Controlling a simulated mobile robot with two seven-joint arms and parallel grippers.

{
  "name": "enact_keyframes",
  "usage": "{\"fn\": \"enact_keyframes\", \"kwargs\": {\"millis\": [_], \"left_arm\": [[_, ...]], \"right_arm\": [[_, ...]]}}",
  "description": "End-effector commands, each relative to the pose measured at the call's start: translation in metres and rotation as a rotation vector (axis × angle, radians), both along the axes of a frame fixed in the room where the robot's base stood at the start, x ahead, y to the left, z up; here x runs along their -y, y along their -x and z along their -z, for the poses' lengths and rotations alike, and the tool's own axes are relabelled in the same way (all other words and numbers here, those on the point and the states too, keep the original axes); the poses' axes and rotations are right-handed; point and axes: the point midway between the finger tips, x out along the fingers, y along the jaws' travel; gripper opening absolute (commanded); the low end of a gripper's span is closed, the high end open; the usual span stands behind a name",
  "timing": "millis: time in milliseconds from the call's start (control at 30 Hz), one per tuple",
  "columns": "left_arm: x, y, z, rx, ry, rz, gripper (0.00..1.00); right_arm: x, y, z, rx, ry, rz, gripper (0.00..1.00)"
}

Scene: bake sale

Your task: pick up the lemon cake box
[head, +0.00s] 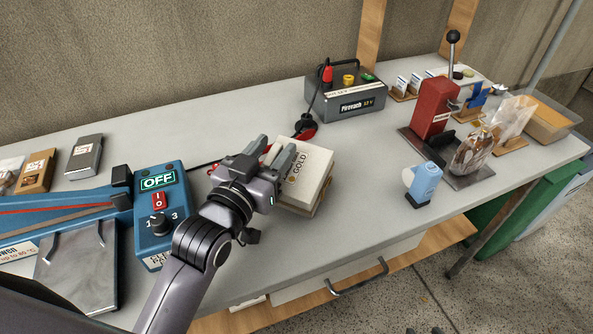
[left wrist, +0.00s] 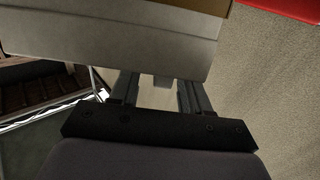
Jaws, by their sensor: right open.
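A white box (head: 303,170) with a label reading "GOLD" sits near the middle of the bench, with a tan layer under it. Whether it is the lemon cake box I cannot read for sure. My left gripper (head: 272,153) is open at the box's left side, its fingers apart. In the left wrist view a pale box face (left wrist: 120,45) fills the top, close to the open fingers (left wrist: 158,92), and hides part of their tips. I cannot tell whether they touch it. Two dark tips of my right gripper (head: 425,330) just show at the bottom edge, apart.
A blue sealer (head: 176,185) reading "OFF" stands left of my arm. The bench between is clear.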

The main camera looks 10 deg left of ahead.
Motion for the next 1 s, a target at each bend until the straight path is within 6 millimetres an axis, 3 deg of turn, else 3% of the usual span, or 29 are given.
{"fn": "enact_keyframes", "kwargs": {"millis": [33, 133, 167, 467, 667, 867, 1000], "left_arm": [[0.0, 0.0, 0.0, 0.0, 0.0, 0.0, 0.37], [0.0, 0.0, 0.0, 0.0, 0.0, 0.0, 0.04], [0.0, 0.0, 0.0, 0.0, 0.0, 0.0, 0.0], [0.0, 0.0, -0.002, 0.004, 0.002, 0.0, 0.0], [0.0, -0.001, -0.015, 0.007, 0.003, 0.0, 0.0], [0.0, -0.001, -0.053, 0.011, 0.004, 0.0, 0.0], [0.0, 0.0, -0.095, 0.014, 0.003, 0.0, 0.0]], "right_arm": [[0.0, 0.001, 0.001, -0.002, 0.0, -0.001, 0.44], [-0.001, 0.002, 0.002, -0.006, -0.001, -0.001, 0.44], [-0.001, 0.002, 0.002, -0.007, 0.0, -0.001, 0.44], [0.0, 0.004, 0.004, -0.01, 0.001, 0.0, 0.44], [0.0, 0.004, 0.001, -0.009, 0.002, 0.0, 0.44], [0.003, 0.004, -0.006, -0.005, 0.006, 0.004, 0.44], [0.005, 0.005, -0.013, -0.006, 0.012, 0.009, 0.44]]}}
